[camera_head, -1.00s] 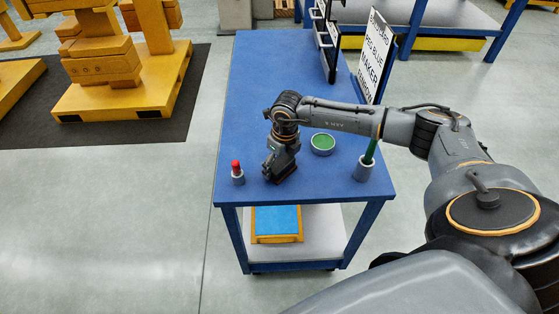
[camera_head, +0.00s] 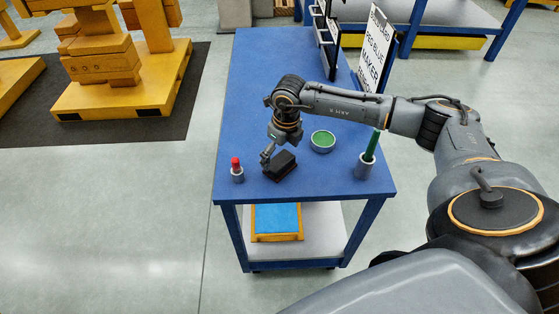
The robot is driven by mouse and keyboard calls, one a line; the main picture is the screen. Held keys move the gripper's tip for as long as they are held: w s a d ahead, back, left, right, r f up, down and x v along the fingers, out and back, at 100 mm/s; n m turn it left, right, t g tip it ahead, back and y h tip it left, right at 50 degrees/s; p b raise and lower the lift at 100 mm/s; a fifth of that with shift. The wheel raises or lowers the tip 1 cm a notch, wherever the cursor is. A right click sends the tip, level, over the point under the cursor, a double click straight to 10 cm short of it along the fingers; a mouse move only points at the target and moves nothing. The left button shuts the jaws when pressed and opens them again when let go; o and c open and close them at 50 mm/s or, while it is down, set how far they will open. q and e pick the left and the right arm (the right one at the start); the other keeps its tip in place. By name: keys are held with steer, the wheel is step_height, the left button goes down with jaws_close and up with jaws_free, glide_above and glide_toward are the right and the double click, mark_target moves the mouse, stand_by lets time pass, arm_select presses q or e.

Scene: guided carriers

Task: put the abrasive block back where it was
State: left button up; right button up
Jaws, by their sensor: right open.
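The abrasive block (camera_head: 281,167), a dark block with a reddish-brown lower edge, sits on the blue tabletop (camera_head: 265,110) near its front edge. My right gripper (camera_head: 272,158) is at the block's upper left side, just above the table. It is open, with a finger showing at the block's left. The other finger is hidden or hard to make out. Whether any finger touches the block cannot be told. My left gripper is not in view.
A red-topped item in a grey holder (camera_head: 237,171) stands left of the block. A round green-filled dish (camera_head: 322,141) is behind it to the right. A green stick (camera_head: 372,146) stands in a grey cup (camera_head: 364,167). A lettered sign (camera_head: 376,55) stands farther back.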

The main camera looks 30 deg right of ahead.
mark_target(283, 163)
step_height(283, 163, up, 9)
steer(key=s+b, duration=0.1)
steer(key=shift+b, duration=0.3)
steer(key=shift+d+f, duration=0.1)
steer(key=shift+f, duration=0.05)
